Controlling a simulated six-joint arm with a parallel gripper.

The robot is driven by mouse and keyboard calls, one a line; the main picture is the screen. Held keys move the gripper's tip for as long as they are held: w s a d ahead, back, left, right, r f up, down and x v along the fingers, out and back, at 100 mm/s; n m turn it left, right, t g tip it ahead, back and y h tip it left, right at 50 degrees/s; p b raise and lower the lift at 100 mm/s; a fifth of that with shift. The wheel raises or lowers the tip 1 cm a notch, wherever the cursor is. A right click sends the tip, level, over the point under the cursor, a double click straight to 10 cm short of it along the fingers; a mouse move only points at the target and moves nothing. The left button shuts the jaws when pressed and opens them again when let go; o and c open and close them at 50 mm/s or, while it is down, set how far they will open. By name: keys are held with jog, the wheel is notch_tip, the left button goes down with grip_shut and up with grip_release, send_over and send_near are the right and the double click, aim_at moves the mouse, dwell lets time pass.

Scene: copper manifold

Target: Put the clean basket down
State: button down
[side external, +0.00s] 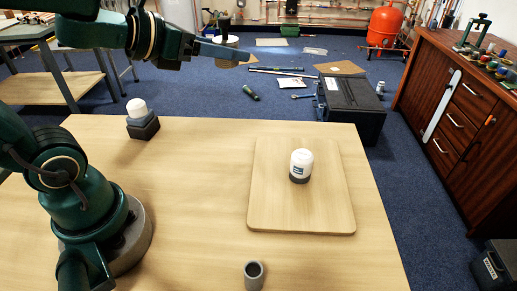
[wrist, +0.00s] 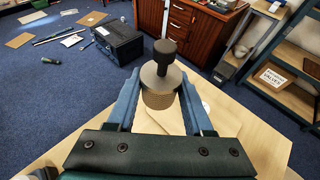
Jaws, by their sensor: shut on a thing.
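The basket (wrist: 158,97) is a brown, mesh-textured cylinder under a grey flange with a dark knob on top. My gripper (wrist: 160,106) is shut on it, with a blue finger on each side. In the side external view the basket (side external: 229,63) is held upright, high above the back of the table, in my gripper (side external: 230,50). It is clear of every surface there.
A wooden board (side external: 275,205) lies on the table (side external: 190,230), bearing a white jar with a dark base (side external: 301,163). A dark block with a white-topped piece (side external: 142,124) stands at back left. A grey hollow cup (side external: 253,275) stands in front. The table's middle is clear.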

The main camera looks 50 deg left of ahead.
jog(key=shift+w+a+r+m+h, duration=0.1)
jog(key=shift+w+r+m+h, duration=0.05)
jog(key=shift+r+m+h, duration=0.35)
jog(key=shift+d+r+m+h, duration=0.45)
jog(key=shift+r+m+h, duration=0.15)
jog(key=shift+h, duration=0.1)
jog(key=w+d+f+m+g+h, duration=0.1)
jog(key=d+m+g+h, duration=0.3)
jog(key=d+m+h, duration=0.2)
jog(key=m+g+h, duration=0.4)
jog(key=m+g, duration=0.6)
jog(key=g, duration=0.1)
send_over(330, 285)
notch_tip(330, 285, down, 20)
jog(key=shift+s+a+f, duration=0.1)
jog(key=shift+f, duration=2.05)
jog(key=shift+f, duration=0.15)
